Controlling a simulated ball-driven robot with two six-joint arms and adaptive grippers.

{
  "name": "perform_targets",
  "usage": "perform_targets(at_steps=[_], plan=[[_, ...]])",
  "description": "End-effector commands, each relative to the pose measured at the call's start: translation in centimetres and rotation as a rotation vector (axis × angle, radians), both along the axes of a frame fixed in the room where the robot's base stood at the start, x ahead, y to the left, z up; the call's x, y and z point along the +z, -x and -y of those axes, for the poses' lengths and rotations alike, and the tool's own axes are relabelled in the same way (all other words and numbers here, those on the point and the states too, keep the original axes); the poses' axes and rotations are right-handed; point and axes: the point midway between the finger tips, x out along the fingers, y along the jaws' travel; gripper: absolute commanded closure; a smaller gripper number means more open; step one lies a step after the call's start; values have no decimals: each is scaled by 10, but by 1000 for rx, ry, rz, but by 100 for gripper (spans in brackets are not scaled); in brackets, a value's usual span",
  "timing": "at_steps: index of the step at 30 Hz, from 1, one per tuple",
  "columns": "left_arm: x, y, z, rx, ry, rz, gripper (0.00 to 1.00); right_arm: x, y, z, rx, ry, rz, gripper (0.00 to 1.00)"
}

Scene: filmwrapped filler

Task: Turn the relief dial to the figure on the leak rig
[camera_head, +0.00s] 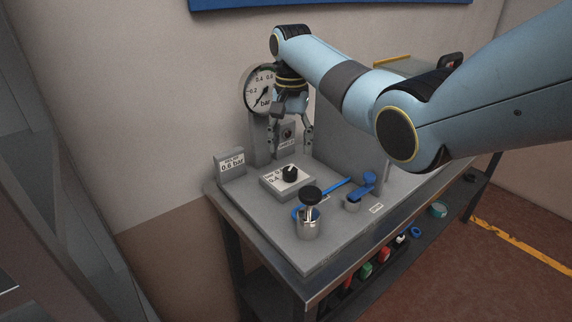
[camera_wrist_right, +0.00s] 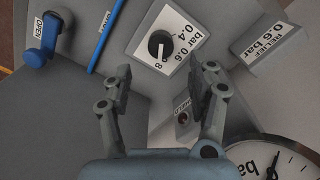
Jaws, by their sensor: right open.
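The relief dial (camera_head: 290,173) is a black knob with a white mark on a plate with a bar scale. It also shows in the right wrist view (camera_wrist_right: 160,44), where the mark seems to point toward the 0.8 end. The relief sign (camera_head: 231,168) reads 0.6 bar, as it does in the right wrist view (camera_wrist_right: 268,40). My right gripper (camera_head: 292,137) is open and empty above and behind the dial, in front of the gauge post. Its fingers (camera_wrist_right: 161,78) stand apart, short of the dial and not touching it. My left gripper is not in view.
A round bar gauge (camera_head: 261,88) stands behind my right gripper. A black-topped pump (camera_head: 310,207), a blue bar and a blue valve lever (camera_head: 366,181) stand in front of the dial. A small panel with a dark knob (camera_wrist_right: 183,117) sits between gauge and dial.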

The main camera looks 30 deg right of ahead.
Motion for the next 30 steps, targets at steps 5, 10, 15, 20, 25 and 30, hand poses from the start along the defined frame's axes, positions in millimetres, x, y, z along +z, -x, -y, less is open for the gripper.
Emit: perform_targets(at_steps=[5,10,15,20,25,30], plan=[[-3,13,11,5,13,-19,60,-37,1,-1,1,-2,-4,41],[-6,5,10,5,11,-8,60,-61,0,-1,0,-1,0,41],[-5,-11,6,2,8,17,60,-70,0,-1,1,-1,1,41],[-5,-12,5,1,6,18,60,-70,0,-1,1,-1,1,41],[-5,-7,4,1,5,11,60,-70,0,-1,1,-1,1,53],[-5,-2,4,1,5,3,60,-70,0,-1,1,-1,1,75]])
